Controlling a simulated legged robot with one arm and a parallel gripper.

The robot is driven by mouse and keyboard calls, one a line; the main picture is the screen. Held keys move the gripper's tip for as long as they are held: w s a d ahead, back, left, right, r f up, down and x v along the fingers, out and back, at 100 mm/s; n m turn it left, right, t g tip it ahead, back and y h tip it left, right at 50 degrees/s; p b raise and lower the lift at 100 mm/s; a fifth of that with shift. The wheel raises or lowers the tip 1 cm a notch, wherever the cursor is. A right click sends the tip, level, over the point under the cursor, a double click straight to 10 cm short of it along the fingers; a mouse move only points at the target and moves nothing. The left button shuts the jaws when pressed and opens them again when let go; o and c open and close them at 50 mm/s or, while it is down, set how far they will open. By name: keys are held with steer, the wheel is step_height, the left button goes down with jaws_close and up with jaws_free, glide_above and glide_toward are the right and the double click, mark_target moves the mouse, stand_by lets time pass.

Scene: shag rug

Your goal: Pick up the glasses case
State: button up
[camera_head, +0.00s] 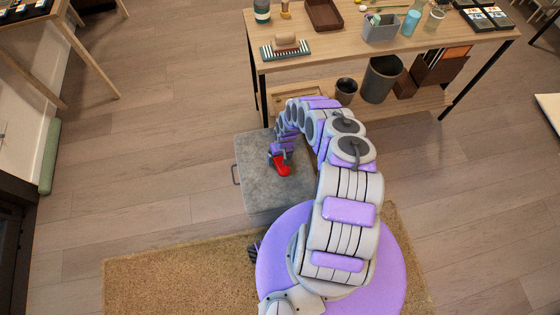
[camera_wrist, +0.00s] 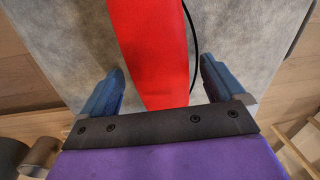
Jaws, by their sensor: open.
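A red object, which looks like the glasses case (camera_head: 282,169), lies on a grey flat-topped surface in the head view. In the wrist view the red case (camera_wrist: 152,45) runs from the top edge down between the two blue fingers. My gripper (camera_head: 279,156) is over the case, partly hidden by my own arm in the head view. In the wrist view my gripper (camera_wrist: 160,85) is open, with a finger on each side of the case and a gap on both sides. A thin black curved line lies beside the case.
The grey surface (camera_head: 255,195) has a dark handle on its left side. A wooden table (camera_head: 350,50) with a tray, cups and a brush stands behind it, with bins on its lower shelf. A tan shag rug (camera_head: 150,280) lies in front. Wooden floor is clear to the left.

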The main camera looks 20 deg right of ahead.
steer(key=shift+r, duration=0.1)
steer(key=c, duration=1.3)
